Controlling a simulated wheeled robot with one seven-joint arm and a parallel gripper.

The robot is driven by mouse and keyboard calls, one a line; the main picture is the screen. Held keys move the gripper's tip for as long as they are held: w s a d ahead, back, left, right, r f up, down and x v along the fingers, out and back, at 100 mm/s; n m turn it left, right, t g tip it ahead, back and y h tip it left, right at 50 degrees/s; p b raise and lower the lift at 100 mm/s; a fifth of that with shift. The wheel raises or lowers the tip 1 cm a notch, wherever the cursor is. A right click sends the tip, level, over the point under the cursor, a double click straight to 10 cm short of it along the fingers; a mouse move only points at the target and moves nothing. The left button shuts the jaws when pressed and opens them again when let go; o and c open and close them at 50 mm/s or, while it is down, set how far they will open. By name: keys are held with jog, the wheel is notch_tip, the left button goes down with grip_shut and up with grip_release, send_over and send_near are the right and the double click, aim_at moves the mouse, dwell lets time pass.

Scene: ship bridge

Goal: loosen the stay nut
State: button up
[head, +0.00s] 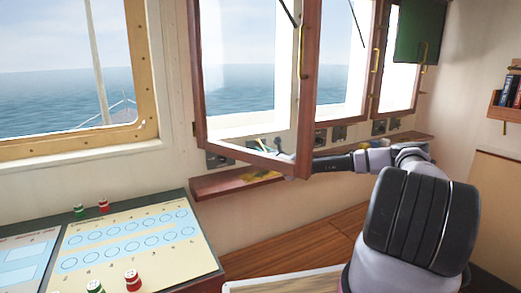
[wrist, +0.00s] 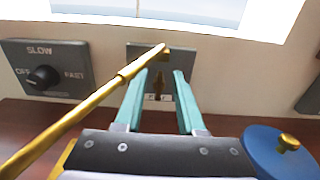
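A brass stay rod (wrist: 75,120) slants across the wrist view from lower left to a tip near the top middle. A thicker brass collar (wrist: 130,70) sits on it near that tip; I cannot tell whether this is the stay nut. My gripper (wrist: 163,73) has two teal fingers spread apart with nothing between them. The rod's upper part passes by the left fingertip; I cannot tell whether they touch. In the head view my arm reaches behind the open wooden window frame (head: 309,90), which partly hides the gripper.
A dark switch plate with a knob (wrist: 42,77) is on the wall at left, and another plate (wrist: 183,55) is behind the fingers. A blue disc with a brass knob (wrist: 284,150) is at right. A wooden ledge (head: 225,185) runs below the windows; a console (head: 125,240) stands left.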

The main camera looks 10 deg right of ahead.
jog(key=shift+x, duration=0.8)
grip_shut()
